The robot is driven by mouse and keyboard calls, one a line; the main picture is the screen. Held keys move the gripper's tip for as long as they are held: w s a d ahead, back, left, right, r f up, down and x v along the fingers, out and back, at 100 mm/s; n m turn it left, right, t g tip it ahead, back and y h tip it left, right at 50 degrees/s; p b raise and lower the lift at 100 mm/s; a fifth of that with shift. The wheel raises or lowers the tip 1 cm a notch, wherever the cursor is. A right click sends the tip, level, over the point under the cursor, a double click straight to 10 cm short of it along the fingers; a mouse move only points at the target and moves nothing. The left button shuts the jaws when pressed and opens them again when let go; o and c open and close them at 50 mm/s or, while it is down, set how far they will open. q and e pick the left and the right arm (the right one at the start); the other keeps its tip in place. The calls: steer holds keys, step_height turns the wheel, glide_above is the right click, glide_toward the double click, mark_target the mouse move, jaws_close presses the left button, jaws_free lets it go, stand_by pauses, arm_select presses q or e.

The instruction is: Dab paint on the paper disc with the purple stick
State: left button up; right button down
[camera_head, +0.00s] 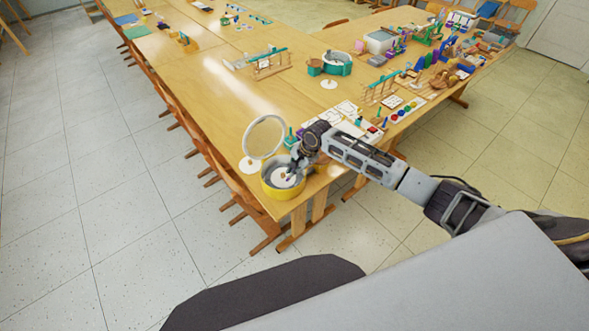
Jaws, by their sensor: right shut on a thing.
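A round yellow container (270,191) stands at the near corner of the wooden table, with a white paper disc (281,180) lying inside it. My right gripper (294,168) is over the right side of the container, pointing down. It is shut on the purple stick (289,178), of which only a small dark purple tip shows over the disc. I cannot tell whether the tip touches the paper. The gripper and the container's rim hide part of the disc. My left gripper is not in view.
A white upright ring (263,137) stands just behind the container, with another white disc (249,165) at its left. Paint pots (394,117), cards (347,108) and a teal item (290,137) lie behind my arm.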

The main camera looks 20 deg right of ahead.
steer(key=shift+f, duration=0.4)
stand_by(0.4)
stand_by(0.4)
steer(key=shift+r+p, duration=1.35)
steer(key=shift+p, duration=0.2)
steer(key=shift+r, duration=3.65)
